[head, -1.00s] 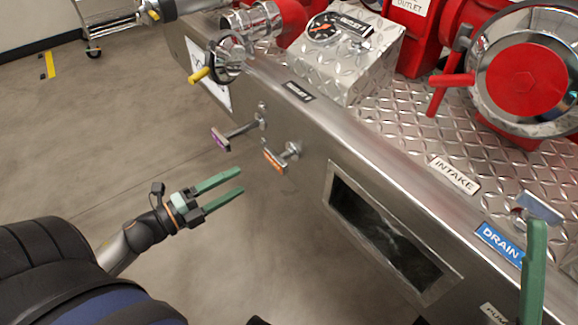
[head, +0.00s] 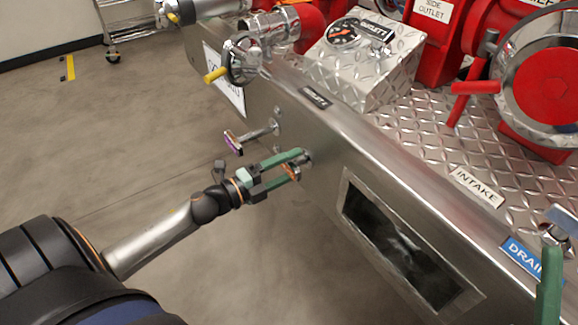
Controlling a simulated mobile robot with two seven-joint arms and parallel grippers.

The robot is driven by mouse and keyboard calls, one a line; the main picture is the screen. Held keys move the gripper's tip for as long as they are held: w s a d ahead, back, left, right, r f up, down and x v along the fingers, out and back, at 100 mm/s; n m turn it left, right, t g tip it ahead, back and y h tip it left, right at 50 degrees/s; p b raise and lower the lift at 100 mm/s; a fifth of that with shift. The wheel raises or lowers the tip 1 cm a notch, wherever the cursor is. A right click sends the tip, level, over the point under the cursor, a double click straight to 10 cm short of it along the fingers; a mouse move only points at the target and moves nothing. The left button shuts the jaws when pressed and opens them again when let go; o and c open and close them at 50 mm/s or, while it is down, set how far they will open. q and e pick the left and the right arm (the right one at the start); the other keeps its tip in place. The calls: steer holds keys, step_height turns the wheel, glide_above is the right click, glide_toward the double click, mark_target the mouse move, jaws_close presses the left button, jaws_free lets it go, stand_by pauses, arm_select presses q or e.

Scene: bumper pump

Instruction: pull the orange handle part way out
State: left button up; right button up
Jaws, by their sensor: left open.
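The orange handle (head: 292,172) is on the side of the metal bumper panel, its stem running to a round mount (head: 306,157). My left gripper (head: 299,163) is open, with one green finger above the handle and the other below it. The fingers hide part of the handle, and I cannot tell whether they touch it. A purple handle (head: 233,142) on a longer, extended rod is just up and left of my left gripper. A green finger of my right gripper (head: 549,285) shows at the lower right edge; its other finger is not visible.
The metal panel (head: 330,140) carries a dark recessed window (head: 400,245) right of the handle. A yellow-handled valve (head: 216,75) sticks out at the upper left. Treadplate with red fittings covers the top.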

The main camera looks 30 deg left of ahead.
arm_select(q)
steer(key=shift+c, duration=0.3)
jaws_close()
stand_by(0.3)
stand_by(0.8)
